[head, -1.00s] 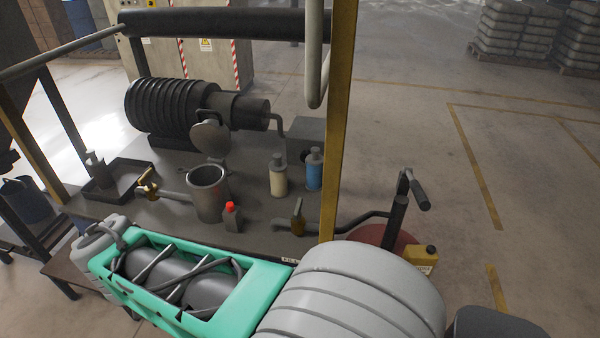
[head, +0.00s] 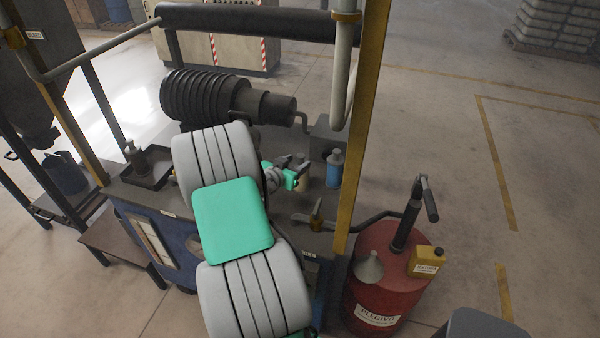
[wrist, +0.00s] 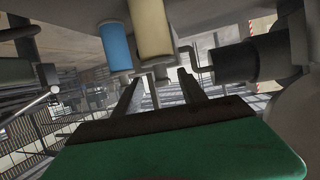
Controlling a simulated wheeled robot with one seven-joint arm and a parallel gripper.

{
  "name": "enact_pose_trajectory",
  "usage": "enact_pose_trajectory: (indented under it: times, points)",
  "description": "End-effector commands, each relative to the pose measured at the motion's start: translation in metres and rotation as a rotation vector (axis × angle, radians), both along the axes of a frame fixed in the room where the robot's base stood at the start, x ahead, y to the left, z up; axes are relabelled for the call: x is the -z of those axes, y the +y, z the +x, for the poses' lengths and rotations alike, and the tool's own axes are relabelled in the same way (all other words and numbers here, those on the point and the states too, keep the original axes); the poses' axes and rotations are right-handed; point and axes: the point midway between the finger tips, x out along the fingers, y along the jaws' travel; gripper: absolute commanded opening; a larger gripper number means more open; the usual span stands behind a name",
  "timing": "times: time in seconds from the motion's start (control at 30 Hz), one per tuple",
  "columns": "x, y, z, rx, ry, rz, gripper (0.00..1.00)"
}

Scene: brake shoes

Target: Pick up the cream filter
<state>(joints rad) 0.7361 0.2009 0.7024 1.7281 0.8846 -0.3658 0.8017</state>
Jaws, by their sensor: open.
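The cream filter (head: 304,176) stands upright on the dark bench, partly hidden behind my gripper (head: 297,168) in the head view. The blue filter (head: 335,170) stands just to its right. In the wrist view, which looks upside down, the cream filter (wrist: 151,28) is at the top centre, with the blue filter (wrist: 116,46) to its left. My gripper (wrist: 158,80) is open and empty, its two dark fingers pointing toward the cream filter. The fingers appear close to it; whether they touch it I cannot tell.
A ribbed black cylinder machine (head: 205,97) lies behind on the bench. A yellow post (head: 365,110) rises right of the filters. A brass-handled valve (head: 317,217) and pipe are in front. A red drum (head: 385,275) with a funnel and yellow can stands at right.

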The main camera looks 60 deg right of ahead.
Motion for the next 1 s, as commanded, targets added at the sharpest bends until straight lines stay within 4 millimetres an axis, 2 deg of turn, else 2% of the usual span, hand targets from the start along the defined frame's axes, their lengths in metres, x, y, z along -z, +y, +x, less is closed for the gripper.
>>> enact_pose_trajectory:
  times: [0.13, 0.37, 0.9, 1.0]
  points:
    - [0.005, -0.019, -0.001, 0.000, 0.001, 0.001, 0.49]
    - [0.008, -0.021, 0.001, -0.003, 0.000, 0.001, 0.49]
    - [0.008, -0.021, 0.000, -0.002, 0.000, 0.001, 0.05]
    - [0.008, -0.021, 0.000, -0.002, 0.000, 0.001, 0.00]
